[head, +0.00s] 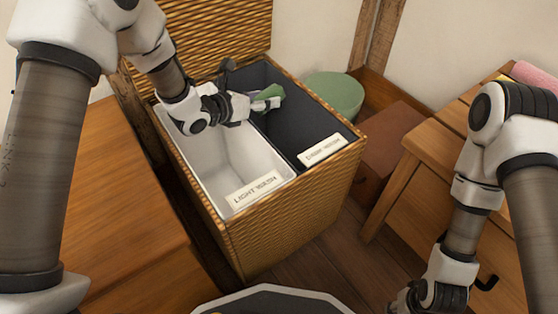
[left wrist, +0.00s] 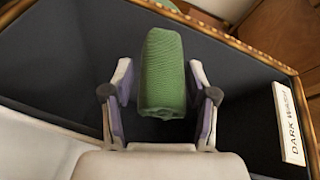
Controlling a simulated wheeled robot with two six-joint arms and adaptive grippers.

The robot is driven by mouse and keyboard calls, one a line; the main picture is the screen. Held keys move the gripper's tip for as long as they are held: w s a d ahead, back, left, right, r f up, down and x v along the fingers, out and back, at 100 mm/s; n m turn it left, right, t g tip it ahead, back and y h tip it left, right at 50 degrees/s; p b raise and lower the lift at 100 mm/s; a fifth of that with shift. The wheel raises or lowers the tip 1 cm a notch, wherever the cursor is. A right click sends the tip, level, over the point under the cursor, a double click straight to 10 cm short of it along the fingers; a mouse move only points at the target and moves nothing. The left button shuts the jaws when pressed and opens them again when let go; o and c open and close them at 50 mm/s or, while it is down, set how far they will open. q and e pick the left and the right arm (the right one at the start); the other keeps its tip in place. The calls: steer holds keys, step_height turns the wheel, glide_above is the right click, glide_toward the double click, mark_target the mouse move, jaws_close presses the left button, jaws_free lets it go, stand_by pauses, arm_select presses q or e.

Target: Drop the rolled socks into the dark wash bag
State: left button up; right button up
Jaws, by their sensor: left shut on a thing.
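The rolled socks (head: 270,91) are a green roll held in my left gripper (head: 256,102). The left wrist view shows the green roll (left wrist: 162,70) between the two fingers of the left gripper (left wrist: 160,82). The dark wash bag (head: 296,128) is the dark right-hand compartment of a wicker hamper, with a label reading dark wash. The socks are over this bag's opening; its dark lining (left wrist: 60,55) shows around them in the left wrist view. My right gripper (head: 428,297) is low at the right, partly cut off by the frame, and its fingers are unclear.
The light wash bag (head: 215,150) is the white left-hand compartment of the wicker hamper (head: 300,208), beside the dark one. The hamper's lid (head: 215,30) stands open behind. A wooden surface (head: 120,190) is at left, a wooden table (head: 425,160) at right, and a green round container (head: 335,95) behind.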

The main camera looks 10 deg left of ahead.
arm_select(q)
steer(key=o, duration=1.2)
steer(key=v, duration=1.2)
steer(key=shift+s, duration=0.1)
